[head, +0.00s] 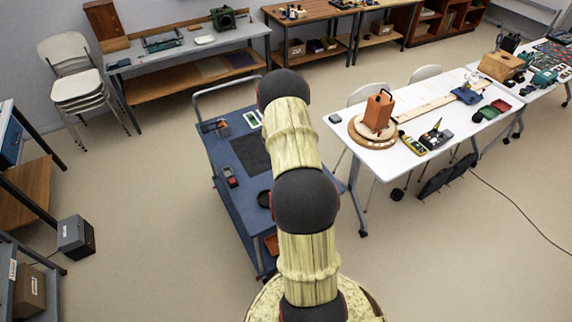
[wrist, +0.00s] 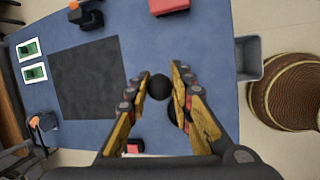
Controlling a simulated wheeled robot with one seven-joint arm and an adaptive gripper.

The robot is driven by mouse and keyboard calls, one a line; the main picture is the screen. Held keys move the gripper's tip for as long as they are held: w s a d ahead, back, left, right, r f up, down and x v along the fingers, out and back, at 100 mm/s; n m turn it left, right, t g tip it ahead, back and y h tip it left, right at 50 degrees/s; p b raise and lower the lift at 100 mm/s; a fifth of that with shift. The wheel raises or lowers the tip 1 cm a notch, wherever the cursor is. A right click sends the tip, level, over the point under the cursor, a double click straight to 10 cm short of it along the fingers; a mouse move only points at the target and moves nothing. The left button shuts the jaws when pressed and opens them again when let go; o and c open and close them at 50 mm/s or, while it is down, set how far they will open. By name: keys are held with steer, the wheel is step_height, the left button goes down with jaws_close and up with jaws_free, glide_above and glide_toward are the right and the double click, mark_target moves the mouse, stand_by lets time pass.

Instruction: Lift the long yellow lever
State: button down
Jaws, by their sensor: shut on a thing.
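In the wrist view, my gripper (wrist: 161,82) reaches over a blue cart top (wrist: 215,45), with its two yellow and black fingers on either side of a small black round thing (wrist: 159,87). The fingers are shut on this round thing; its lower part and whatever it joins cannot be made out. A second dark round shape (wrist: 174,112) is partly hidden by the right finger. In the head view, my arm covers the gripper and part of the blue cart (head: 222,155). I cannot make out a long yellow lever in either view.
On the cart lie a dark mat (wrist: 88,78), green and white cards (wrist: 30,48) and a red and black device (wrist: 168,5). A grey open bin (wrist: 248,57) is at its edge. A white table (head: 365,160) with tools stands to the right. Open floor lies left of the cart.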

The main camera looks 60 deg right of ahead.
steer(key=c, duration=2)
jaws_free()
steer(key=shift+s+d, duration=0.1)
steer(key=shift+s, duration=0.05)
steer(key=shift+o, duration=1.4)
steer(key=shift+d+f, duration=0.15)
steer(key=shift+o, duration=0.8)
steer(key=v, duration=1.2)
